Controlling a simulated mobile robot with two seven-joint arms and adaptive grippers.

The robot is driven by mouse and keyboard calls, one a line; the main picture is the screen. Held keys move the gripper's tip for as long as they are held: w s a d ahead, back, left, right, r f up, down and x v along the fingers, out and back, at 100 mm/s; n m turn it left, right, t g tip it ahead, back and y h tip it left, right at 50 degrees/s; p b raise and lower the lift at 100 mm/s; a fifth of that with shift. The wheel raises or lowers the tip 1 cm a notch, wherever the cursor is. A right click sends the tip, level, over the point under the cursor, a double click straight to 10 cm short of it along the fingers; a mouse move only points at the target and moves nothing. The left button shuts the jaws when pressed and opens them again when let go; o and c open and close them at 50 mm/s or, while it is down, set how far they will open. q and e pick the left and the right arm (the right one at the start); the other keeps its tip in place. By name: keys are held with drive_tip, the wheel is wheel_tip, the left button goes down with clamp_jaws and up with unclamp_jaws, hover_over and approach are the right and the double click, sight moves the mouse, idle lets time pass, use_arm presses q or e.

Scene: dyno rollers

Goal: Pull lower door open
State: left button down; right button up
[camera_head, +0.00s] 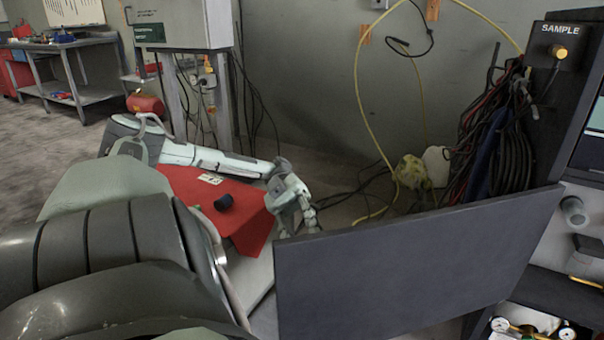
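The lower door is a flat dark grey panel (410,262) in the lower middle and right of the head view. It stands swung out from the dark cabinet (572,225) at the right, and the cabinet's lower inside shows beside it. My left gripper (308,214) is at the door's upper left corner, by its free edge. The door partly hides the fingertips, so I cannot tell whether they touch it or are open or shut. My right gripper is not in view.
Round gauges (532,328) sit on the cabinet's lower shelf. Black cables (508,155) hang on its side, and a yellow hose (361,110) runs down to the floor behind the door. A grey box on posts (183,22) stands at the back left.

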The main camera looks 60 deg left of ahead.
use_arm(q)
drive_tip(key=shift+f, duration=0.1)
idle(0.3)
drive_tip(key=c, duration=1.2)
unclamp_jaws()
drive_tip(key=shift+w, duration=0.1)
drive_tip(key=shift+o, duration=0.2)
wheel_tip(320, 180, up, 10)
